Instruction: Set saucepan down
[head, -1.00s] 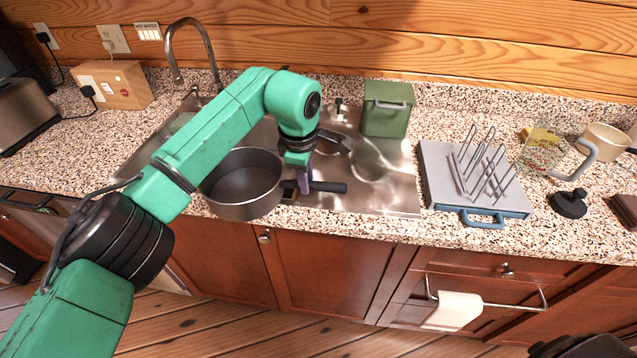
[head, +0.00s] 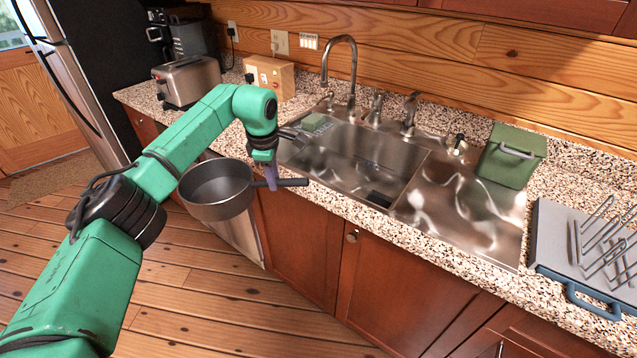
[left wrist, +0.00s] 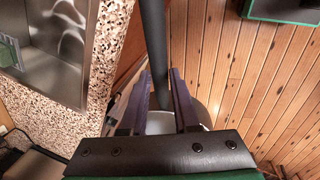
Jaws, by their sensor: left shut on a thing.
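The dark grey saucepan (head: 217,188) hangs in the air in front of the counter edge, left of the sink, with its open top facing up. Its black handle (head: 293,182) points right. My left gripper (head: 270,178) is shut on the handle near the pan body. In the left wrist view, the handle (left wrist: 154,50) runs between the two fingers of my left gripper (left wrist: 162,92). Part of the pan (left wrist: 160,122) shows below the fingers, mostly hidden. My right gripper is not in view.
The sink (head: 365,160) and its drainboard (head: 470,205) lie right of the pan. A toaster (head: 187,82), a wooden box (head: 268,78), a green canister (head: 512,155) and a rack on a tray (head: 560,235) stand on the speckled counter (head: 400,228). Wooden floor lies below the pan.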

